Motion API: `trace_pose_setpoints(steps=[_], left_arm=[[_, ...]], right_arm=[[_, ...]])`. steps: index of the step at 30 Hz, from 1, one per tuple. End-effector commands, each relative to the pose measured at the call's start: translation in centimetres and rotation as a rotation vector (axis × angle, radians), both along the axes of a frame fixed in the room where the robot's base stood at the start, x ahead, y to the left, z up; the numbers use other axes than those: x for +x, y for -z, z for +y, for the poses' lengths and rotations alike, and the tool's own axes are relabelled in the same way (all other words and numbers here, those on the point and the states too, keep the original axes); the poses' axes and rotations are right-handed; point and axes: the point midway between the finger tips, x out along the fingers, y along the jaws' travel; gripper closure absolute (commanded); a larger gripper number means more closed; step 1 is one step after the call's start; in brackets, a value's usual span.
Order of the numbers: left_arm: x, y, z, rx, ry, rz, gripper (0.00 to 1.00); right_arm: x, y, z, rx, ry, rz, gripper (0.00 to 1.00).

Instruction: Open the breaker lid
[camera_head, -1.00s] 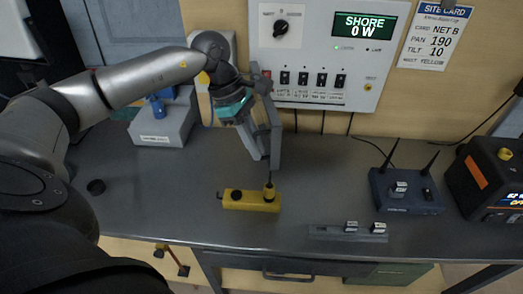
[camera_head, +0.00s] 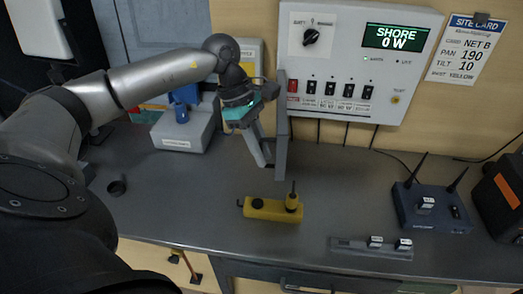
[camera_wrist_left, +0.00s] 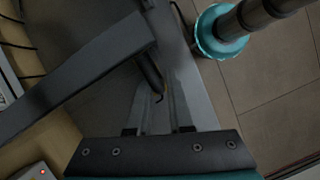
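The breaker lid (camera_head: 281,130) is a grey plate seen nearly edge-on in the head view. It stands out from the left edge of the white breaker panel (camera_head: 350,20), and the row of breaker switches (camera_head: 330,88) is uncovered. My left gripper (camera_head: 268,158) is just left of the lid, fingers pointing down toward the counter; whether it touches the lid is unclear. A dark bar (camera_wrist_left: 80,75), probably the lid, crosses at upper left. My right gripper is out of view.
A yellow device with a short antenna (camera_head: 272,208) lies on the counter below the gripper. A grey box with a blue top (camera_head: 184,130) is behind my arm. A blue router (camera_head: 432,206) and grey strip (camera_head: 370,247) are at right. Mid-counter is mostly clear.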

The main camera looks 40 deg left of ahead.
Motion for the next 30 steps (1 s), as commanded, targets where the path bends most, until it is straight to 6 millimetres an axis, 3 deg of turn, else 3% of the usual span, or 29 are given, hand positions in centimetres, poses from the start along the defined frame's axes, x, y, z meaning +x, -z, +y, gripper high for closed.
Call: trace_pose_setpoints(steps=[8, 13, 30], left_arm=[[0.0, 0.0, 0.0, 0.0, 0.0, 0.001, 0.75], [0.0, -1.1, 0.5, 0.001, -0.001, -0.002, 0.75], [-0.7, -12.4, 5.0, 0.0, -0.001, -0.004, 0.75]], right_arm=[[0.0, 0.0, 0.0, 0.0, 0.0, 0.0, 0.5], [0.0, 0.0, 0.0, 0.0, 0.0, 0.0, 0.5], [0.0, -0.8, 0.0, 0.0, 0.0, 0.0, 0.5]])
